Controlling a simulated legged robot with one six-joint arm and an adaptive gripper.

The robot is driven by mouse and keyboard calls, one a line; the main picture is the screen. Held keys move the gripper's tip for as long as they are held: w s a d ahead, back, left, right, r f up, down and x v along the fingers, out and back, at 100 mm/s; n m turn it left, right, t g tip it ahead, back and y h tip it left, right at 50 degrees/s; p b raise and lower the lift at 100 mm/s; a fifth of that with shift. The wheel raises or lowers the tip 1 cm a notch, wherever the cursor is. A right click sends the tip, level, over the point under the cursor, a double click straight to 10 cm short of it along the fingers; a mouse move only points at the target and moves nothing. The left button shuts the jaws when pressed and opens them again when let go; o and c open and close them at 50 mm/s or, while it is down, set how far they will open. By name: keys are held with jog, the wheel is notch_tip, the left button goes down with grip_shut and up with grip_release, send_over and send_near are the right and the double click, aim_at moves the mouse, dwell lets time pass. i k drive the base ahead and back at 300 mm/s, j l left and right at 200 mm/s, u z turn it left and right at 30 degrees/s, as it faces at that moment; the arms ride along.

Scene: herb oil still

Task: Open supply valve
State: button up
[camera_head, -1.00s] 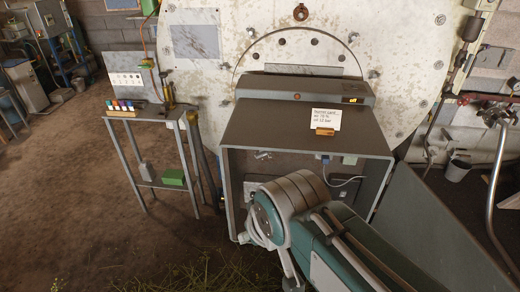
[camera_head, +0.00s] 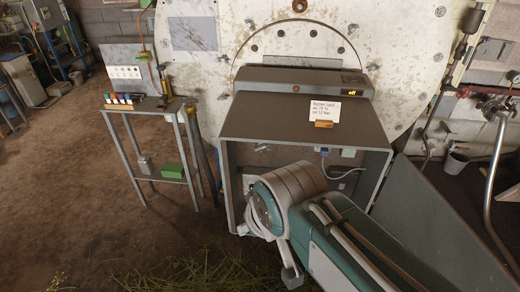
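Pipework with a valve-like fitting (camera_head: 494,104) stands at the right edge, beside the big round metal end plate. A small red part (camera_head: 466,92) sits just left of the fitting. I cannot tell for sure whether this is the supply valve, nor how its handle is set. My arm reaches up from the lower right, folded in front of the grey cabinet and well left of the pipework. My gripper cannot be made out in this view.
The grey cabinet (camera_head: 270,118) carries a display reading "off" and a white card (camera_head: 325,108). A metal side table (camera_head: 150,107) with coloured items stands left. A bucket (camera_head: 456,162) is on the right. Dirt floor (camera_head: 80,190) is clear at left; cut stalks (camera_head: 195,275) lie in front.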

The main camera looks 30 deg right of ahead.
aim_at(190, 101)
jog(key=i+j+u, duration=0.2)
jog(key=u, duration=0.15)
jog(key=i+j+u, duration=0.1)
jog(key=i+u, duration=0.2)
jog(key=i, duration=0.15)
jog(key=i+j+u, duration=0.2)
jog(key=i, duration=0.4)
jog(key=i+z, duration=0.3)
jog(key=z, duration=0.15)
jog(key=i+z, duration=0.45)
jog(key=i+l+z, duration=0.1)
jog(key=i+z, duration=0.8)
jog(key=z, duration=0.15)
